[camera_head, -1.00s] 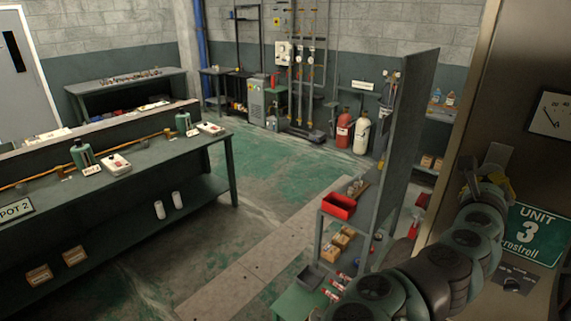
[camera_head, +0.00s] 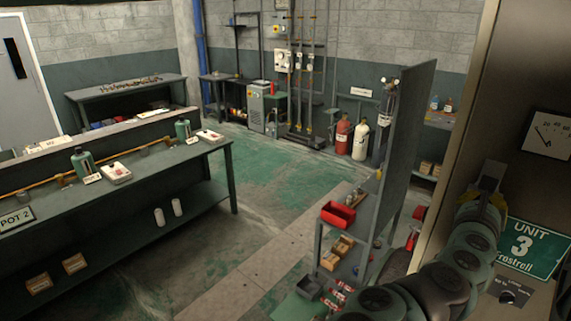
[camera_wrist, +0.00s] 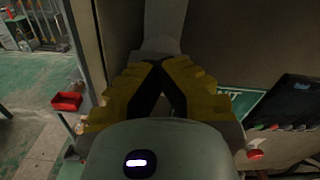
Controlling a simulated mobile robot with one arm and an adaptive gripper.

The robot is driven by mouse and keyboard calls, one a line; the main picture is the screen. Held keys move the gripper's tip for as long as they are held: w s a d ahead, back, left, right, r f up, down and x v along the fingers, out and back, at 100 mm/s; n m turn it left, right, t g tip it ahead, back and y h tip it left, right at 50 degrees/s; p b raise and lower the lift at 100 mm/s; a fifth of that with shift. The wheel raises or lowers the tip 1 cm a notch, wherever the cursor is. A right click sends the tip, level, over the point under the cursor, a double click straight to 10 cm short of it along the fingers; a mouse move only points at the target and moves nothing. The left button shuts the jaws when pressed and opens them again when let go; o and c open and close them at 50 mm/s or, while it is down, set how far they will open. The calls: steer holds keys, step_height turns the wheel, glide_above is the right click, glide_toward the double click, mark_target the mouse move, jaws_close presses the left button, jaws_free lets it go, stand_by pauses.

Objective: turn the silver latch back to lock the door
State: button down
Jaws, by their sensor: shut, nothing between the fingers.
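The silver latch (camera_wrist: 165,25) shows in the wrist view as a pale grey bar running up from just beyond my fingertips. Its lower end is partly hidden by my fingers, so I cannot tell if they touch it. In the head view a grey piece that looks like the latch (camera_head: 492,170) stands just above my gripper (camera_head: 487,198), against the brown unit front (camera_head: 480,110). In the wrist view my gripper (camera_wrist: 158,66) has yellow fingers with black pads meeting at the tips. It is shut and empty.
A grey partition (camera_head: 405,130) and a shelf with a red bin (camera_head: 338,214) stand left of my arm. Open floor lies beyond.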

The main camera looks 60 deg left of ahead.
steer(key=shift+m+p, duration=0.6)
steer(key=shift+m, duration=0.9)
steer(key=c, duration=1.7)
jaws_free()
steer(key=o, duration=0.6)
steer(key=shift+p+v, duration=0.7)
steer(key=shift+v, duration=3.85)
